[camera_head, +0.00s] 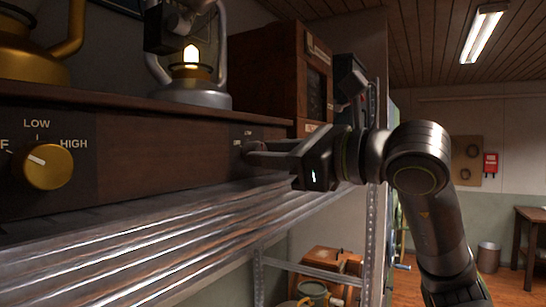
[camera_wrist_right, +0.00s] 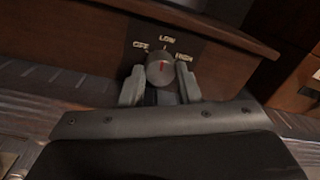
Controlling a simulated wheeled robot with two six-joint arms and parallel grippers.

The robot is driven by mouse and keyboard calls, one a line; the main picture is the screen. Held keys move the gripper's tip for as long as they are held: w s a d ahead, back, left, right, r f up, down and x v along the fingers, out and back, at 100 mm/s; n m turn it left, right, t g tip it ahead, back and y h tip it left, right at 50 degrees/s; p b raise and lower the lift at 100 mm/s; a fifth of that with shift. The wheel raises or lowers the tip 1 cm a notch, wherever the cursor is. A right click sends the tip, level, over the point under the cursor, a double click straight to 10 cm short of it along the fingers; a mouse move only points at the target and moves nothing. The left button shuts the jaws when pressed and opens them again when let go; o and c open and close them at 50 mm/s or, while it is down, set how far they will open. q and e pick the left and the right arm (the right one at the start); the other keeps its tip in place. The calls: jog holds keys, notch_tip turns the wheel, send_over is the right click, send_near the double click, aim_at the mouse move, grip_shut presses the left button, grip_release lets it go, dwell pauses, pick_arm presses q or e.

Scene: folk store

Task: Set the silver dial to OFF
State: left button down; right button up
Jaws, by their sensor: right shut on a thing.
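The silver dial (camera_wrist_right: 159,70) sits on a dark panel with OFF, LOW and HIGH labels in the right wrist view. Its red mark points up, roughly toward LOW. My right gripper (camera_wrist_right: 160,84) has one finger on each side of the dial and is shut on it. In the head view my right gripper (camera_head: 254,152) reaches in from the right to the panel's right end, and its fingers mostly hide the dial there. My left gripper is not in view.
A gold dial (camera_head: 47,166) is on the same wooden front (camera_head: 150,150) at left. A lit lantern (camera_head: 191,82) and a wooden cabinet (camera_head: 268,75) stand above. Ridged metal shelving (camera_head: 150,235) runs below the panel. The floor at right is open, with a bin (camera_head: 488,257).

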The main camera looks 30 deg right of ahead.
jog(key=n+b, duration=0.1)
jog(key=n, duration=0.3)
jog(key=shift+n, duration=0.3)
jog(key=n, duration=0.5)
jog(key=shift+n, duration=0.3)
jog(key=o, duration=1)
jog(key=shift+f, duration=0.1)
jog(key=shift+f, duration=0.1)
